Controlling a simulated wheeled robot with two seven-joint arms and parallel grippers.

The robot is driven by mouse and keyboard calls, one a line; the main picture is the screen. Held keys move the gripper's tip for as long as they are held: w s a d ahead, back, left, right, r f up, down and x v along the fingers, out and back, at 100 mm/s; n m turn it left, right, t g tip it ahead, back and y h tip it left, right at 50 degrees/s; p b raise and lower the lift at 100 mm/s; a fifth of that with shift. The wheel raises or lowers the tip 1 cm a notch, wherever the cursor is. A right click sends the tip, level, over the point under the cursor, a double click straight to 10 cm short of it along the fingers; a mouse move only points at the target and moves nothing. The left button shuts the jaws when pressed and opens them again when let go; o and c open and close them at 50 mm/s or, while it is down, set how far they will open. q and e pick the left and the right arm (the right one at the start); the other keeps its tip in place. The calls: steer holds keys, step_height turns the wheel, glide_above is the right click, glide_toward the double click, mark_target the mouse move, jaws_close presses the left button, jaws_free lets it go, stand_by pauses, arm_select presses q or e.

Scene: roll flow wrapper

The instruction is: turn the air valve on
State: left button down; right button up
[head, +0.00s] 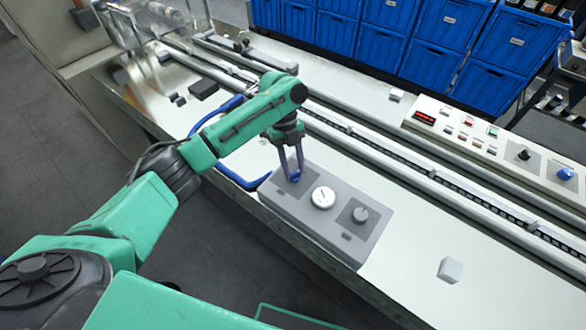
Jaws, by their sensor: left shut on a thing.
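The grey air panel (335,232) sits at the front edge of the machine bed. My right gripper is not in view.
A control panel (478,138) with a red display, buttons and knobs stands at the right. A conveyor channel (375,150) runs along the bed behind the air panel. A blue hose (233,177) curves left of it. A small white block (450,270) lies at front right. Blue crates (433,68) line the back.

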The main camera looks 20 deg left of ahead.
arm_select(q)
steer(key=shift+w+m, duration=0.1)
steer(key=shift+m, duration=0.4)
steer(key=shift+c, duration=2.4)
jaws_free()
steer(key=b+v, duration=0.2)
steer(key=v, duration=0.3)
steer(key=shift+w+d, duration=0.1)
steer(key=p+v, duration=0.1)
steer(key=v, duration=0.8)
steer(key=shift+r+p, duration=0.3)
